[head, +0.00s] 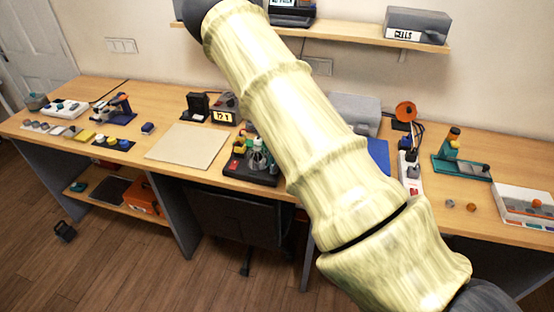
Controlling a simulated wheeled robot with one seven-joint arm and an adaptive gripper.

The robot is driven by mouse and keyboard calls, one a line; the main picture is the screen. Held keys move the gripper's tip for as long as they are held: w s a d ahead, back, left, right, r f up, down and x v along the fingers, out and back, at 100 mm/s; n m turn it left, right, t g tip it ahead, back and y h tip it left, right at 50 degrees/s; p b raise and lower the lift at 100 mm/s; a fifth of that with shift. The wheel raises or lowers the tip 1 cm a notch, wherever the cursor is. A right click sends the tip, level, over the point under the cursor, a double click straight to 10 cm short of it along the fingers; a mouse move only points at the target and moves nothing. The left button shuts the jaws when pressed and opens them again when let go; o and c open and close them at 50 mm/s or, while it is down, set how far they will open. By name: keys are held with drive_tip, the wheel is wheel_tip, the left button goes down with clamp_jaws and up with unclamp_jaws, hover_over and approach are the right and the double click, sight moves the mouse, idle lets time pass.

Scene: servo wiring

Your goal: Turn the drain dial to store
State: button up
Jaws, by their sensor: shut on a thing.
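My pale, wood-grained arm crosses the middle of the head view from lower right to upper left. My gripper is not visible in this view, so neither its jaws nor what they touch can be seen. I cannot identify the drain dial for certain. A dark device with a lit display (222,117) stands at the back, left of my arm. No dial marking or setting is legible.
The wooden bench (480,225) holds a black tray (245,178) with small parts, a beige mat (187,147), a white power strip (411,180) and a teal stand (460,170). A shelf (350,33) runs above. Loose knobs (450,203) lie at right.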

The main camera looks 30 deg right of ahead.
drive_tip(key=shift+w+n+g, duration=0.1)
drive_tip(key=shift+n+g, duration=0.2)
drive_tip(key=shift+n, duration=0.4)
drive_tip(key=o, duration=1)
drive_tip(key=shift+o, duration=0.2)
